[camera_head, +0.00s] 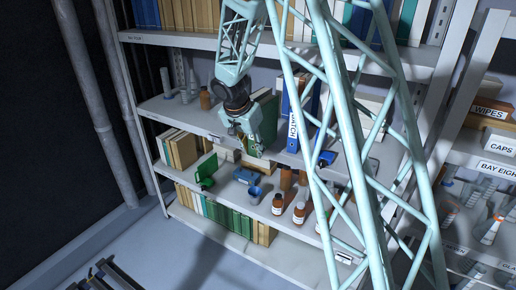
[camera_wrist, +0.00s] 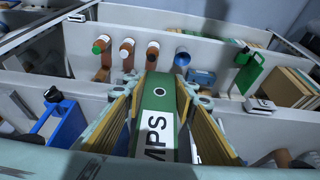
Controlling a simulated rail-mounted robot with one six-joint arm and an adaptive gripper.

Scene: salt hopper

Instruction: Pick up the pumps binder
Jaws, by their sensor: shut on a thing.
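The pumps binder is green with a white spine label; the letters "MPS" show in the wrist view (camera_wrist: 158,125). In the head view its green side (camera_head: 268,122) shows at the middle shelf, partly hidden by my gripper (camera_head: 243,124). My gripper's fingers (camera_wrist: 162,88) lie on both sides of the spine in the wrist view and are shut on it. The binder looks upright. I cannot tell whether its bottom touches the shelf.
Below are brown bottles (camera_head: 299,212), a blue cup (camera_head: 254,194) and a green clamp-like item (camera_head: 206,170). Grey cylinders (camera_head: 166,82) stand left on the middle shelf.

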